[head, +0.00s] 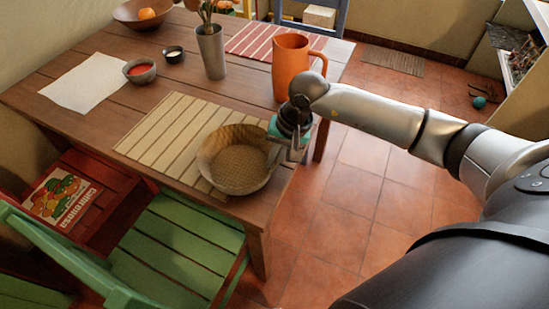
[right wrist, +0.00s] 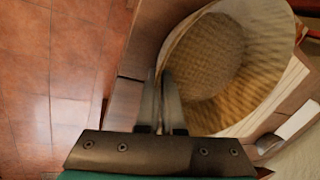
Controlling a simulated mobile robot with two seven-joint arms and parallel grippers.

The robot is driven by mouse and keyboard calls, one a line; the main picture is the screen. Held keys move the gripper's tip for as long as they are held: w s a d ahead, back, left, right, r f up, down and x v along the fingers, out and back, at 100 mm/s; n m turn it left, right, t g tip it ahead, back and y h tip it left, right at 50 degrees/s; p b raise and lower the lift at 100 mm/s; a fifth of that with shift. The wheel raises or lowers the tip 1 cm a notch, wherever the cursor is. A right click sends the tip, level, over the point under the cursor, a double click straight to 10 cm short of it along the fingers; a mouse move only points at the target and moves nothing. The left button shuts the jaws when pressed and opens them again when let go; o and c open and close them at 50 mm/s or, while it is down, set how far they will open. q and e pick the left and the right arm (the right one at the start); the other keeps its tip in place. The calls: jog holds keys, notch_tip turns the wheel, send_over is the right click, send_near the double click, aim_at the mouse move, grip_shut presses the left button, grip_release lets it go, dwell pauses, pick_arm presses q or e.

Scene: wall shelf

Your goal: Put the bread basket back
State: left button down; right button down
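The bread basket (head: 235,168) is a round, woven tan bowl at the table's near right edge, over the near end of a cream striped placemat (head: 165,125). I cannot tell whether it rests on the table or is held just above it. My right gripper (head: 279,150) is at the basket's right rim. In the right wrist view, the gripper's fingers (right wrist: 163,90) are close together with the basket's rim (right wrist: 172,48) between them. The basket (right wrist: 207,55) looks empty there. My left gripper is not in view.
A green chair (head: 175,250) stands at the near side. Tiled floor (head: 350,195) is clear to the right.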

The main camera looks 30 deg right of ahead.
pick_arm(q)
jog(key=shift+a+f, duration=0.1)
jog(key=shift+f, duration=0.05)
pick_arm(e)
jog(key=shift+f, duration=0.1)
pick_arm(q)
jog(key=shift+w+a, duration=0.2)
pick_arm(e)
jog(key=c, duration=1.1)
grip_release()
jog(key=shift+o, duration=0.2)
